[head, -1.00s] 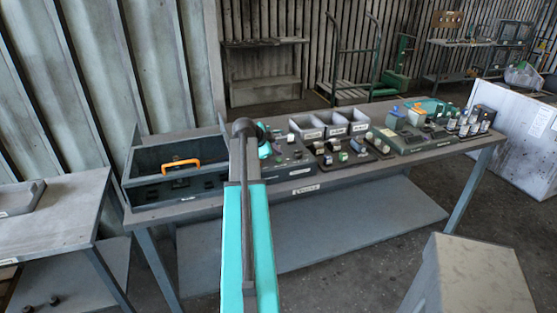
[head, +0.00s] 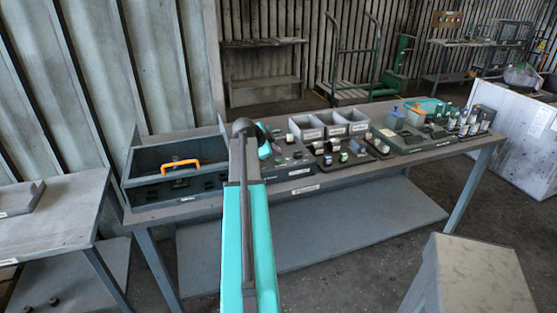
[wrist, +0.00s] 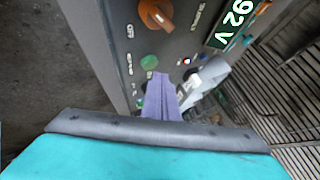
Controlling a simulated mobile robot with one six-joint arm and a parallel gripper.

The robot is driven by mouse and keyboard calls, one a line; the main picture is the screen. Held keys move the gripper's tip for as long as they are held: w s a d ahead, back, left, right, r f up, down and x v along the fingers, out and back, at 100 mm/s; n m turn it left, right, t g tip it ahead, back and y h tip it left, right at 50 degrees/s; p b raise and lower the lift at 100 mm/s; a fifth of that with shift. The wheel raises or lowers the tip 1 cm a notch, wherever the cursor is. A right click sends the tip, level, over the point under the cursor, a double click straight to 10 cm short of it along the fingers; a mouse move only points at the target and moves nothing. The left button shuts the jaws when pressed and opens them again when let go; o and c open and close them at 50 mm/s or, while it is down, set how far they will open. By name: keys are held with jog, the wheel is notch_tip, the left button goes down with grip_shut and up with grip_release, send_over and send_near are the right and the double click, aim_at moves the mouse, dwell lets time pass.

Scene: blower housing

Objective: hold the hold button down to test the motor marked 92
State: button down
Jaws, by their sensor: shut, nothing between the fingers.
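In the wrist view my gripper (wrist: 158,76) is shut and empty, its tip right beside a round green button (wrist: 149,62) on a dark control panel (wrist: 170,45). I cannot tell whether the tip touches or presses the button. An orange-brown knob (wrist: 156,13) sits further up the panel. A lit green display (wrist: 238,18) reads "92 V". A pale grey cylindrical part (wrist: 208,78), perhaps a motor, lies right of the fingers; no mark on it is readable.
On the bench (head: 345,175), a dark open bin with an orange handle (head: 181,163) stands left of my arm. Grey trays (head: 333,124), several small parts (head: 345,155) and bottles (head: 468,124) stand to the right. A grey block (head: 470,275) is at front right.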

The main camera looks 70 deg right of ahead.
aim_at(276, 161)
jog(key=shift+f+b, duration=0.85)
jog(key=shift+b, duration=0.3)
dwell(1.5)
jog(key=shift+r, duration=0.2)
dwell(2.0)
jog(key=shift+r, duration=0.65)
jog(key=shift+r, duration=0.15)
jog(key=shift+r+p, duration=0.75)
jog(key=shift+r, duration=1.65)
